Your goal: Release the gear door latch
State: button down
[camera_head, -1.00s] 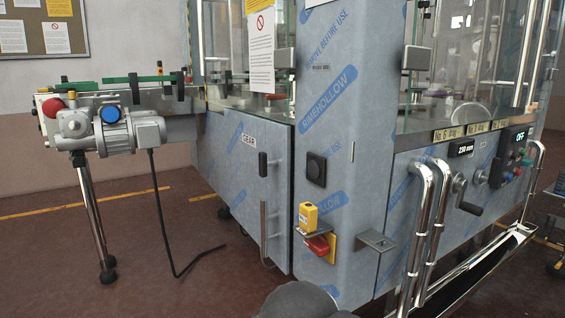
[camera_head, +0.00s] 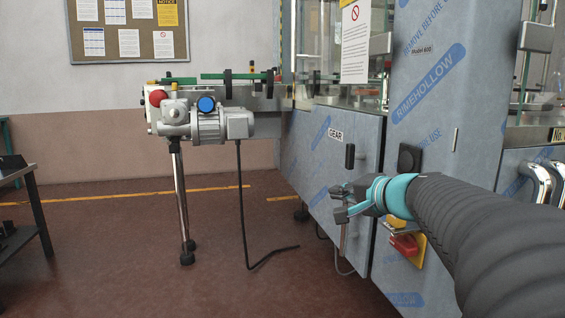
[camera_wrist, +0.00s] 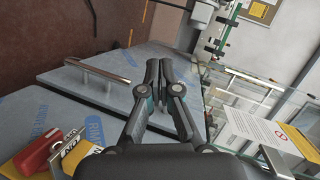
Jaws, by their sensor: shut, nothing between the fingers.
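The gear door (camera_head: 318,170) is a grey-blue film-wrapped panel with a "GEAR" label, and it looks closed. Its latch (camera_head: 349,156) is a small upright black piece near the door's right edge. A silver bar handle (camera_head: 343,238) is below it, partly behind my gripper. My gripper (camera_head: 341,203) is shut and empty, in front of the door and below the latch in the head view. In the wrist view the closed fingertips (camera_wrist: 165,66) point toward the door, with the handle (camera_wrist: 97,70) to their left. I cannot make out the latch there; the fingers may hide it.
A red and yellow switch (camera_head: 405,244) sits on the cabinet's corner column right of the door, near my arm. A black square knob (camera_head: 409,158) is above it. A motor unit (camera_head: 205,118) on a conveyor stands left. The floor before the door is clear.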

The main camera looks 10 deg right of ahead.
aim_at(354, 151)
jog(key=w+d+r+m+t+h, duration=0.1)
jog(key=w+d+r+m+t, duration=0.1)
jog(key=d, duration=0.5)
jog(key=w+d+r+m+t+h+b, duration=0.1)
jog(key=w+d+r+m+h, duration=0.1)
jog(key=d, duration=0.5)
jog(key=shift+m+t, duration=0.4)
jog(key=shift+m, duration=0.4)
jog(key=shift+w, duration=0.25)
jog(key=w, duration=0.9)
jog(key=w+p, duration=0.1)
jog(key=w, duration=0.3)
jog(key=shift+w+a, duration=0.3)
jog(key=shift+w, duration=0.05)
